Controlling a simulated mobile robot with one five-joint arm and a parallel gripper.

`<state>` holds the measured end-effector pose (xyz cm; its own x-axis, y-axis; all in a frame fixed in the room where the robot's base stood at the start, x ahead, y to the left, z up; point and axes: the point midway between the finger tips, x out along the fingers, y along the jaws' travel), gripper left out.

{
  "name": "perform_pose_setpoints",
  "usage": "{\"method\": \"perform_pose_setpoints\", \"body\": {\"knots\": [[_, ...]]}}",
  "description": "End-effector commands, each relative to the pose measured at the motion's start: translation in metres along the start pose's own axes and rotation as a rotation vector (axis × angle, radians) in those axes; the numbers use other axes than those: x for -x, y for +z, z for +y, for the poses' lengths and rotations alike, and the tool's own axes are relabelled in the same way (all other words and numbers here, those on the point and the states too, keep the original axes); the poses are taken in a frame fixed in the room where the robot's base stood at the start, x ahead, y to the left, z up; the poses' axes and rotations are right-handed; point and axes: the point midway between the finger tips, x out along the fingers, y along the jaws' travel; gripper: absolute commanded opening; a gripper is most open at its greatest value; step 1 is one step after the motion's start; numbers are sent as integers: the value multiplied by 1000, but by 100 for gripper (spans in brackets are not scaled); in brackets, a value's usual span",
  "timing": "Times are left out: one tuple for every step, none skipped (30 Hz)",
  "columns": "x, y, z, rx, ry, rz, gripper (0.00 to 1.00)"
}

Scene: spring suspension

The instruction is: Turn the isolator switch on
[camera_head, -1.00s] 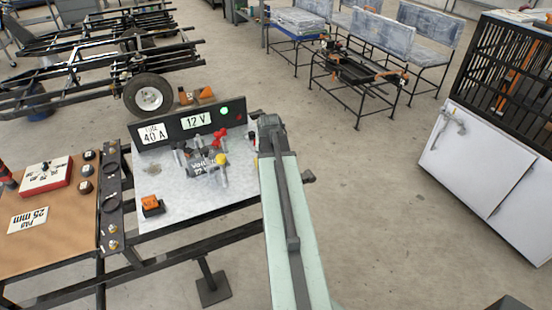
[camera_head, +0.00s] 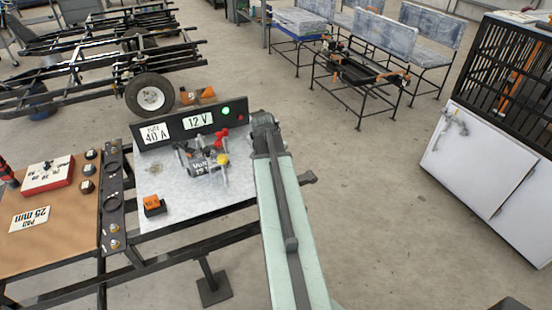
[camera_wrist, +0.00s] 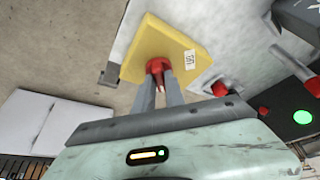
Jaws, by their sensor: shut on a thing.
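The isolator switch is a yellow plate (camera_wrist: 165,42) with a red knob (camera_wrist: 157,64) in the wrist view. A small white label (camera_wrist: 190,59) on the plate seems to read ON. My gripper (camera_wrist: 160,76) is shut on the red knob, with a finger on each side, and its tips partly cover it.
The metal bench top (camera_head: 180,208) bears a clamp-like fitting (camera_head: 203,162) with red and yellow ends, close to my arm. A black-and-orange block (camera_head: 154,205) lies near its front edge. Open floor (camera_head: 380,210) is to the right.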

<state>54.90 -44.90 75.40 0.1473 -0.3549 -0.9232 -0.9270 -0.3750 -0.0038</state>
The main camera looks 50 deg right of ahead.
Motion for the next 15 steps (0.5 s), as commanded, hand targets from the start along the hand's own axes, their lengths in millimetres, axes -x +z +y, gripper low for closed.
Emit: {"method": "perform_pose_setpoints", "body": {"knots": [[-1, -2, 6, -3, 12, 3, 0], [-1, -2, 6, -3, 12, 2, 23], [-1, -2, 5, -3, 11, 2, 34], [-1, -2, 5, -3, 11, 2, 36], [-1, -1, 5, -2, 10, 2, 36], [-1, -1, 4, -2, 9, 2, 36], [-1, -1, 4, -2, 9, 2, 36], [-1, -1, 4, -1, 8, 1, 36], [-1, -1, 4, -1, 8, 1, 36], [-1, -1, 4, -1, 8, 1, 36], [0, -1, 3, -1, 7, 1, 36], [0, -1, 3, -1, 7, 1, 36], [0, -1, 3, 0, 7, 1, 36], [2, -1, 3, 0, 7, 1, 36], [4, -1, 3, 0, 6, 1, 36]]}}
